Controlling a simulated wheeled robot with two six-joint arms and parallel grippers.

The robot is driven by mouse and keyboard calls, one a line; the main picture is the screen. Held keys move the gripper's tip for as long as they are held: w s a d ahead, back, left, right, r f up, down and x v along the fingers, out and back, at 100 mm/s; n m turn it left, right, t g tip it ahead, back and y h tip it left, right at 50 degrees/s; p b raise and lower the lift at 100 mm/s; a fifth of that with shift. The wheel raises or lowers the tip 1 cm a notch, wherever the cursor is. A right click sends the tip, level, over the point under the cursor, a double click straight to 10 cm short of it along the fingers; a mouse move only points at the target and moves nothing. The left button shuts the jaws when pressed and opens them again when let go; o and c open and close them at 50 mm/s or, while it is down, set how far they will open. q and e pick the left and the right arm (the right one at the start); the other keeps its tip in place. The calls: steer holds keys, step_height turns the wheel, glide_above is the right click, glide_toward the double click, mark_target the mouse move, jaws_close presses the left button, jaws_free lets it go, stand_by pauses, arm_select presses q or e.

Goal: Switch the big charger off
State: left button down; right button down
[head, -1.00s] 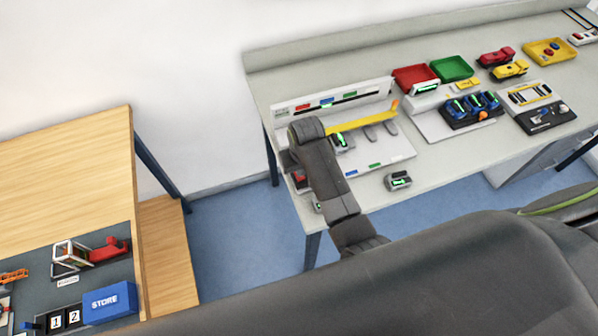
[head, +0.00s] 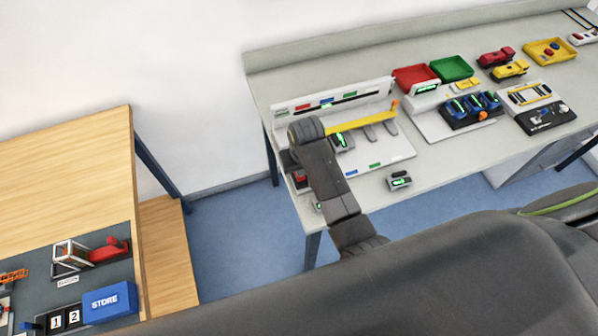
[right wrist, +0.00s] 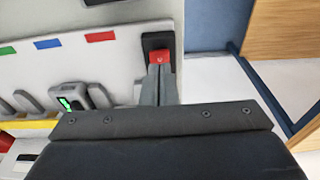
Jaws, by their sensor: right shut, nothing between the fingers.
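The big charger (head: 385,157) is a white board with a raised back rail, colored labels and a yellow bar on the grey bench. A battery with a green light (head: 342,140) sits in one of its bays; it also shows in the right wrist view (right wrist: 72,100). At the charger's left end is a red switch (right wrist: 159,56) in a black housing, partly visible in the head view (head: 300,177). My right gripper (right wrist: 158,72) is shut and empty, its tips right at the red switch; contact is unclear. In the head view my arm hides the fingertips. My left gripper is not in view.
A small unit with a green display (head: 399,181) stands near the bench's front edge. Red (head: 414,77) and green (head: 453,68) trays and a blue battery station (head: 472,108) are farther right. A wooden table (head: 65,175) stands left, across a floor gap.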

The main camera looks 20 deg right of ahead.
steer(key=shift+f+b, duration=0.45)
steer(key=shift+f, duration=0.45)
stand_by(0.8)
steer(key=shift+r, duration=0.1)
step_height(320, 180, up, 3)
steer(key=shift+f+p, duration=0.2)
steer(key=shift+p, duration=1)
steer(key=shift+r, duration=2.15)
